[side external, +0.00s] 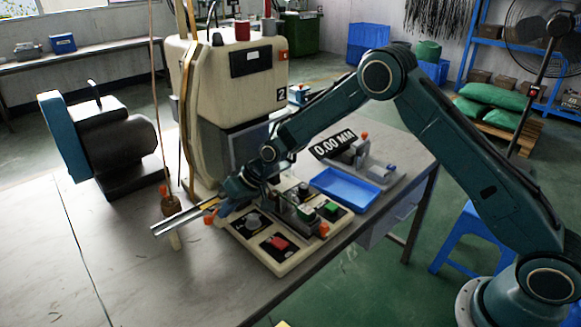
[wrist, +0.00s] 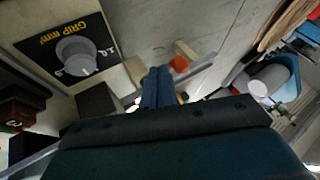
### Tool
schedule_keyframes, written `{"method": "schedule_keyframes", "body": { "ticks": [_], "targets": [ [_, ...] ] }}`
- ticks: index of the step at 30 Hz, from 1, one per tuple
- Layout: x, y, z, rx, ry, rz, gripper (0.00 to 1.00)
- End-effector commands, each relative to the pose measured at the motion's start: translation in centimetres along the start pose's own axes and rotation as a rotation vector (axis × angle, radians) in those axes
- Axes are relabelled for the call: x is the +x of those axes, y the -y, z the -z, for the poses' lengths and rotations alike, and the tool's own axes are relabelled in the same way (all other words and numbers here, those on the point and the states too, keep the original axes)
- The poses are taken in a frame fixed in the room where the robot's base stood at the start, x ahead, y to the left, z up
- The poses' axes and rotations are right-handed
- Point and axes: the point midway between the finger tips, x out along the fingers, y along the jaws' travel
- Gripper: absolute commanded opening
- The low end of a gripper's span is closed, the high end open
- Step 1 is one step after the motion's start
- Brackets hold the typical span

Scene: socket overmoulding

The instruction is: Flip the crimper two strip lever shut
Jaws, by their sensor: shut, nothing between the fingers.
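Crimper two (side external: 235,85) is the tall beige machine marked 2, with a beige control base (side external: 262,250) in front of it. A lever with an orange tip (side external: 209,217) is at the base's left end, by a metal rail (side external: 182,217). My gripper (side external: 222,209) is low beside this tip. In the wrist view my gripper (wrist: 157,75) has its blue fingers together with nothing between them. An orange tip (wrist: 179,64) shows just right of the fingertips; I cannot tell if they touch. Whether this is the strip lever, and its exact angle, is unclear.
A grip dial (wrist: 76,54) is left of the fingers in the wrist view. The base carries a red button (side external: 279,243) and a green one (side external: 331,208). A blue tray (side external: 345,188) and a 0.00 MM display (side external: 333,142) are to the right. The table's front left is clear.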

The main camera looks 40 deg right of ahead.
Motion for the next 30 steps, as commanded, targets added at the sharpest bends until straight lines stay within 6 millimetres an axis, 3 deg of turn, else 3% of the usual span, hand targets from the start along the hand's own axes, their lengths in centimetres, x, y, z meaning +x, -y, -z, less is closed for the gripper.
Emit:
{"method": "schedule_keyframes", "body": {
  "ticks": [12, 30],
  "targets": [
    [-2.7, -2.7, -1.6, 0.002, -0.002, 0.0, 0.0],
    [-10.2, -0.8, -2.8, -0.001, -0.001, 0.0, 0.0]
  ]
}}
